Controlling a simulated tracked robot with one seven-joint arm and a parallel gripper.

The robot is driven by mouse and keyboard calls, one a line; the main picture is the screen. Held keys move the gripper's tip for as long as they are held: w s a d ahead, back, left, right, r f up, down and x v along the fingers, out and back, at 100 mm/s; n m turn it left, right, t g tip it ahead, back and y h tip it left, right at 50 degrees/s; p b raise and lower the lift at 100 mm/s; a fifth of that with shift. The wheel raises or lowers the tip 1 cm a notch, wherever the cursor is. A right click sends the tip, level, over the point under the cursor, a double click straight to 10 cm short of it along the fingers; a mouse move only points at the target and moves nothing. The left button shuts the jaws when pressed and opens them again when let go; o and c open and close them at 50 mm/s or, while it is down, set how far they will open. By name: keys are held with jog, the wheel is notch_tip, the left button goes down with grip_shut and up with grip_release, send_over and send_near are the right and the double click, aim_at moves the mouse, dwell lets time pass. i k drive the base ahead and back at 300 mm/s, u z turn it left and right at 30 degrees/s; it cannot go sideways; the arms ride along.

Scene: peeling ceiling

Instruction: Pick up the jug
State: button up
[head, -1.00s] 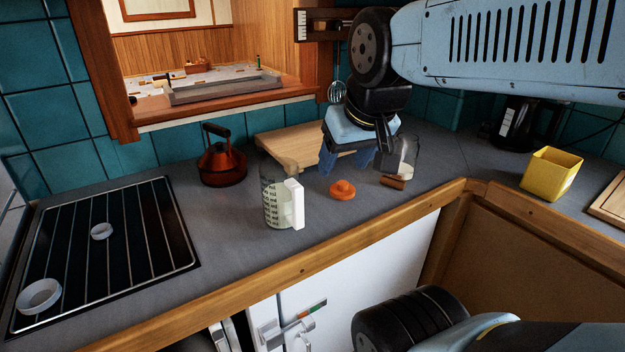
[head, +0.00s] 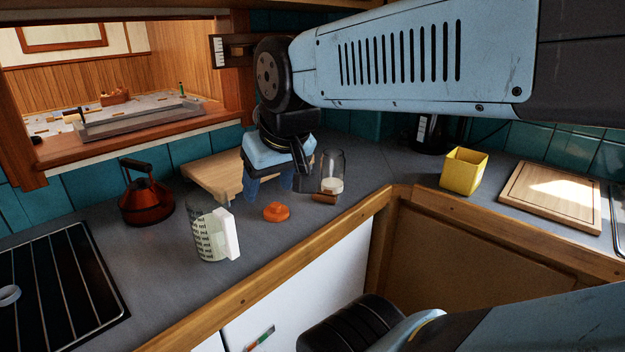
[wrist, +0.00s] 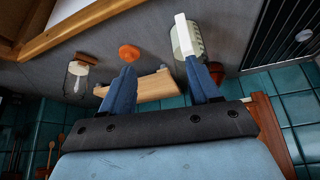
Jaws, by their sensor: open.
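The jug (head: 207,236) is a clear measuring jug with dark printed marks and a white handle on its right side. It stands upright on the grey counter near the front edge. In the wrist view the jug (wrist: 187,40) shows at the top, just beyond the right fingertip, with its white handle toward the middle. My gripper (head: 270,186) is open and empty, above the counter to the right of and behind the jug. In the wrist view its two blue fingers (wrist: 160,72) are spread apart, with nothing between them.
An orange knobbed object (head: 277,211) lies right of the jug. A glass jar (head: 334,163) stands further right, a wooden board (head: 208,176) behind. A red-brown kettle (head: 146,200) is at back left, the black hob (head: 60,285) at left. A yellow container (head: 464,172) stands right.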

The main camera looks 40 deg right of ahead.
aim_at(212, 223)
jog(key=k, duration=1.45)
jog(key=u, duration=0.85)
jog(key=i, duration=1)
jog(key=z, duration=0.05)
